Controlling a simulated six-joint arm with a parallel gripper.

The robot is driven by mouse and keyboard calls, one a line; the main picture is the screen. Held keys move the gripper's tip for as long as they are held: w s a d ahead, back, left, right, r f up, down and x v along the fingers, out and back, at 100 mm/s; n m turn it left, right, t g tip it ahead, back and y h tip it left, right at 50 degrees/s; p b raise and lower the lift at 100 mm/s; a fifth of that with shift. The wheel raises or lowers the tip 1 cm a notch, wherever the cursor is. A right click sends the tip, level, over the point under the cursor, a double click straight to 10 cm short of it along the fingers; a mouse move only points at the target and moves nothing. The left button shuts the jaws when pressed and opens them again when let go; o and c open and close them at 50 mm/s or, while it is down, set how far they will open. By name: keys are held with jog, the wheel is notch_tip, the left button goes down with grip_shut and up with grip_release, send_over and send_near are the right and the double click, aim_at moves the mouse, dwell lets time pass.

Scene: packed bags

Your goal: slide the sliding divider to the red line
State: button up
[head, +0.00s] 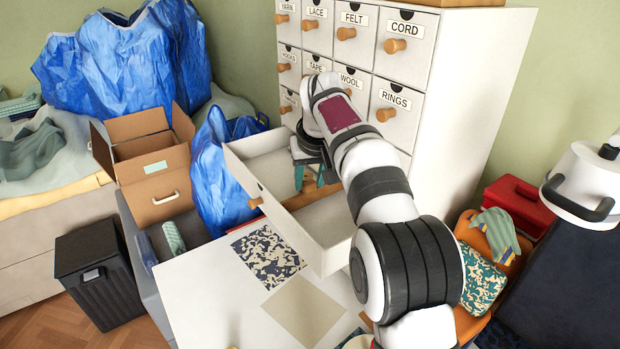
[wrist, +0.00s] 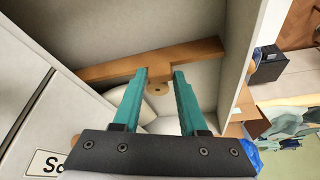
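The sliding divider (wrist: 110,68) is an orange-brown wooden bar that spans the inside of the pulled-out drawer (head: 253,185). A short tab (wrist: 160,74) sticks out from its middle. In the head view the divider (head: 308,193) is partly hidden by my arm. My gripper (wrist: 160,73) reaches into the drawer, with its two teal fingers apart, one on each side of the tab. The fingertips overlap the divider's edge in the picture; I cannot tell whether they press on the tab. I see no red line in either view.
The drawer walls stand close around my gripper (head: 312,178). The white cabinet (head: 470,90) with labelled drawers rises behind. Below the drawer, a white table (head: 215,300) holds a patterned sheet (head: 268,256) and a tan sheet (head: 304,310). A blue bag (head: 218,180) stands left of the drawer.

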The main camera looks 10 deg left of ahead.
grip_shut()
dwell(1.0)
